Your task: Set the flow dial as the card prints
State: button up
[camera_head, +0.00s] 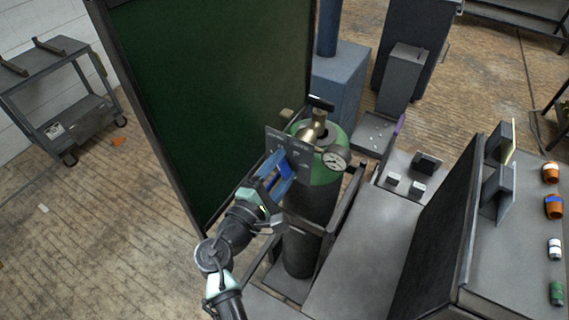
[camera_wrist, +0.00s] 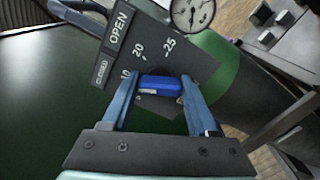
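A dark grey dial plate (camera_head: 290,144) stands in front of a green-topped gas cylinder (camera_head: 332,172). In the wrist view the plate (camera_wrist: 190,62) carries the words OPEN and CLOSED and the marks 10, 20 and 25. A blue knob (camera_wrist: 160,84) sits low on the plate. My gripper (camera_wrist: 161,88) has its two blue fingers on either side of the knob, with small gaps seeming to show; contact is unclear. In the head view my gripper (camera_head: 279,170) is at the plate's front. A round white gauge (camera_head: 335,160) is right of the plate. No readable card print shows.
A large green panel (camera_head: 210,90) stands close left of the cylinder. A grey bench (camera_head: 375,245) with small blocks is to the right, beside a dark upright panel (camera_head: 440,225). A cart (camera_head: 60,95) stands far left; floor there is mostly clear.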

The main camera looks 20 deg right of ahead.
jog(key=o, duration=0.3)
jog(key=b+v, duration=0.1)
jog(key=v, duration=1.2)
jog(key=shift+b, duration=0.3)
jog(key=w+r+m+t+y+p, duration=0.1)
jog(key=w+r+m+t+y, duration=0.25)
jog(key=r, duration=0.85)
jog(key=w+r+m+t+y, duration=0.15)
jog(key=w+r+m, duration=0.4)
jog(key=r, duration=0.55)
jog(key=s+a+r+m+t+y, duration=0.1)
jog(key=s+r+t+y, duration=0.3)
jog(key=r, duration=1)
jog(key=s+a+r+m+t+y+p, duration=0.1)
jog(key=s+r+m+t+y, duration=0.2)
jog(key=s+r, duration=0.8)
notch_tip(320, 180, up, 4)
jog(key=m+t, duration=0.1)
jog(key=t, duration=0.1)
jog(key=shift+a+t+y, duration=0.2)
jog(key=shift+t+y, duration=0.1)
jog(key=shift+y, duration=0.1)
